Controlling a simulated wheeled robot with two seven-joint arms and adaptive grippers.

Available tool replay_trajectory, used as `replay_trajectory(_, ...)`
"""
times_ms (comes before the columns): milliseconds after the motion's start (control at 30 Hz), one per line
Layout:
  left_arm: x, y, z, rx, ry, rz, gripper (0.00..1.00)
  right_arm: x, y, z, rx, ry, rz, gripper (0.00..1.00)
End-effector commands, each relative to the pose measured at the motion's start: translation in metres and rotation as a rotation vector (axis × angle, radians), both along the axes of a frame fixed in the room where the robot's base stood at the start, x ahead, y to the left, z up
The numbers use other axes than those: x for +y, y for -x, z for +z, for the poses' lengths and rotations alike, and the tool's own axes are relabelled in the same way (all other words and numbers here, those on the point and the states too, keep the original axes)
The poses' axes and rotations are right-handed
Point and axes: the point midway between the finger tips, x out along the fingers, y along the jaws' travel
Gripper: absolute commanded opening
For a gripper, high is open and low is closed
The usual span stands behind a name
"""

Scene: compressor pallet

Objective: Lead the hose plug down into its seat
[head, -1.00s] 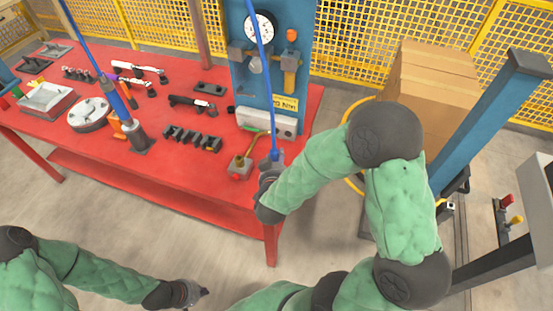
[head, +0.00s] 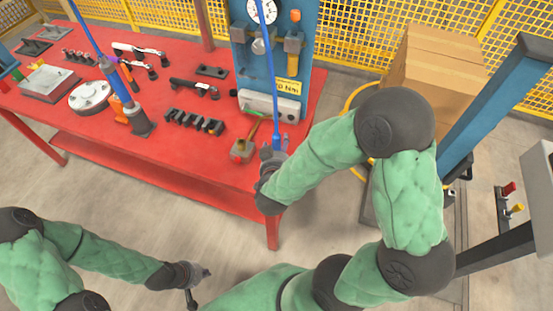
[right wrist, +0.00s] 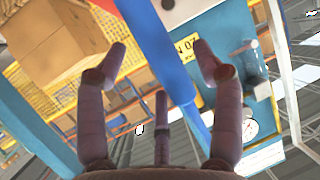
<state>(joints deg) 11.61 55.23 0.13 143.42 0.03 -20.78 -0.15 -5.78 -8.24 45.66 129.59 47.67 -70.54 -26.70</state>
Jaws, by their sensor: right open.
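A blue hose (head: 269,60) comes down from the top of the head view to my right gripper (head: 274,155), over the front right corner of the red bench. In the right wrist view, my right gripper (right wrist: 162,60) is open. A thick blue length (right wrist: 160,50) passes between its fingers or just beyond them; I cannot tell if they touch. I cannot make out the hose plug at the hose's lower end, or its seat. My left gripper (head: 199,285) is empty in front of the bench, over the floor, its fingers apparently apart.
A blue gauge panel (head: 265,75) stands behind. A cardboard box (head: 432,65) is at the right.

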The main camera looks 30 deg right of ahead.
Motion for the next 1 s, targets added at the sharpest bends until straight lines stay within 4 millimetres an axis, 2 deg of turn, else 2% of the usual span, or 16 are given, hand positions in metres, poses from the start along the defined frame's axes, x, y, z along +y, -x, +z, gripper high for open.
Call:
replay_trajectory(233,0.000,0.000,0.000,0.000,0.000,0.000,0.00,0.022,0.030,0.016,-0.002,0.000,0.005,0.67)
replay_trajectory(500,0.000,0.000,0.000,0.000,0.000,0.000,0.00,0.040,0.055,0.029,-0.003,0.000,0.005,0.67)
replay_trajectory(700,0.000,0.000,0.000,0.000,0.000,0.000,0.00,0.048,0.068,0.035,-0.001,0.000,0.003,0.67)
replay_trajectory(1000,0.000,0.000,0.000,0.000,0.000,0.000,0.00,0.050,0.073,0.037,0.000,0.000,0.000,0.67)
